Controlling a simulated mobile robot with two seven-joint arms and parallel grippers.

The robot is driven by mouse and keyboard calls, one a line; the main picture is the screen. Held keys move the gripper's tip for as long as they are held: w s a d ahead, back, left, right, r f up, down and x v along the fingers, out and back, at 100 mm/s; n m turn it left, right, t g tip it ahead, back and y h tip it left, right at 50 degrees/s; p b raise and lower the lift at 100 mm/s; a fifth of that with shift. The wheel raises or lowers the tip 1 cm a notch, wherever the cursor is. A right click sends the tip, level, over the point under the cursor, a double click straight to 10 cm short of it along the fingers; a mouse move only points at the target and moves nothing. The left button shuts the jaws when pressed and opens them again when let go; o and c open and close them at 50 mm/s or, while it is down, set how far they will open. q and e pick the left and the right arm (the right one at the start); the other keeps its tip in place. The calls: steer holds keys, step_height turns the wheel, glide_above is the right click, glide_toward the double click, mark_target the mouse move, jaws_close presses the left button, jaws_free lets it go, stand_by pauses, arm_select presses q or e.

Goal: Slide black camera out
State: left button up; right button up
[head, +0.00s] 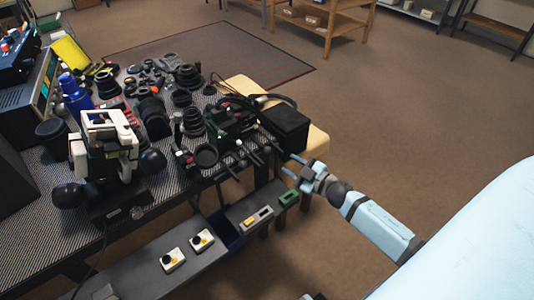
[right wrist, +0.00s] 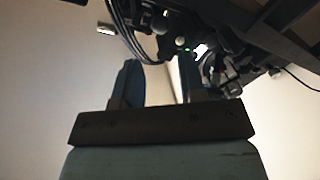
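My right gripper (head: 289,165) is open and empty, just off the near right edge of the table. Its two spread fingers also show in the right wrist view (right wrist: 160,82), with a gap between them. A black camera-like body (head: 221,123) with a small green light stands among dark gear at the table's right end, left of the gripper and apart from it. In the right wrist view, dark gear with green lights (right wrist: 186,45) lies beyond the fingertips; its outline is hard to make out. My left gripper is not in view.
A black box (head: 291,122) stands at the table's right corner beside cables. Several lenses crowd the table (head: 165,188). A white device (head: 105,140) stands at left. A lower grey shelf (head: 155,275) holds small switch boxes. The floor to the right is clear.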

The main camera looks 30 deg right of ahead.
mark_target(270, 152)
steer(key=x, duration=0.9)
jaws_close()
steer(key=s+p, duration=0.2)
steer(key=s, duration=1.2)
steer(key=shift+s+d+p, duration=0.15)
steer(key=shift+d+p, duration=0.25)
steer(key=shift+d, duration=0.1)
